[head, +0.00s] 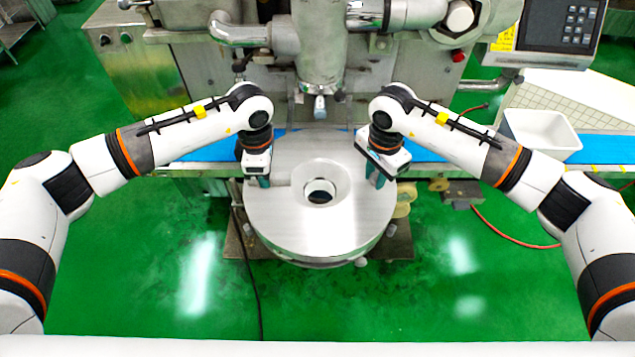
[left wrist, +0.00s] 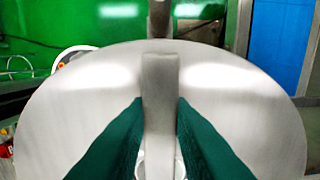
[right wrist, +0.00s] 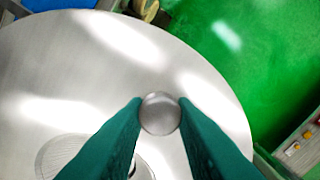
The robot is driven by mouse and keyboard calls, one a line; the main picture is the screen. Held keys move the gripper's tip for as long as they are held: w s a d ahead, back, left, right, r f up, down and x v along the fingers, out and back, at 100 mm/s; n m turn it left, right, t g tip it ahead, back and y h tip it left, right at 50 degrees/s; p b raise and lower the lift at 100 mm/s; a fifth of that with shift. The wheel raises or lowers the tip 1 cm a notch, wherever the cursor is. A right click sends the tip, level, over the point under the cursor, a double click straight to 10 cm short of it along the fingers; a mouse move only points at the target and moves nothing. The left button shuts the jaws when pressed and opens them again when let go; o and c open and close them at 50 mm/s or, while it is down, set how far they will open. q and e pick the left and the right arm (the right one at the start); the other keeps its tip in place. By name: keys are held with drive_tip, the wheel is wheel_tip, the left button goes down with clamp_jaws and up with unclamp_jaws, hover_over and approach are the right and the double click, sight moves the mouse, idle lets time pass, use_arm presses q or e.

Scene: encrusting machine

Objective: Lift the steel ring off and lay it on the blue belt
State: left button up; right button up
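The steel ring (head: 350,230) is a broad, shiny disc with a round hole at its centre. It lies level below the machine's nozzle, and I cannot tell whether it touches what is under it. My left gripper (head: 262,181) is at its left back edge; in the left wrist view its green fingers (left wrist: 160,103) press on both sides of an upright steel post (left wrist: 160,75). My right gripper (head: 376,180) is at the right back edge; in the right wrist view its fingers (right wrist: 160,102) close around a round knob (right wrist: 160,114). The blue belt (head: 605,148) runs behind the ring, partly hidden.
A white bin (head: 540,133) stands at the belt's right part. The machine's nozzle (head: 318,65) hangs just behind the ring. A control panel (head: 548,30) is at upper right. A dark cable (head: 245,270) and a red hose (head: 510,236) lie on the green floor.

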use_arm(q)
clamp_jaws()
use_arm(e)
clamp_jaws()
use_arm(q)
drive_tip(key=shift+r, duration=0.1)
use_arm(e)
drive_tip(key=shift+r, duration=0.1)
use_arm(q)
drive_tip(key=shift+w+r, duration=0.1)
use_arm(e)
drive_tip(key=shift+r, duration=0.1)
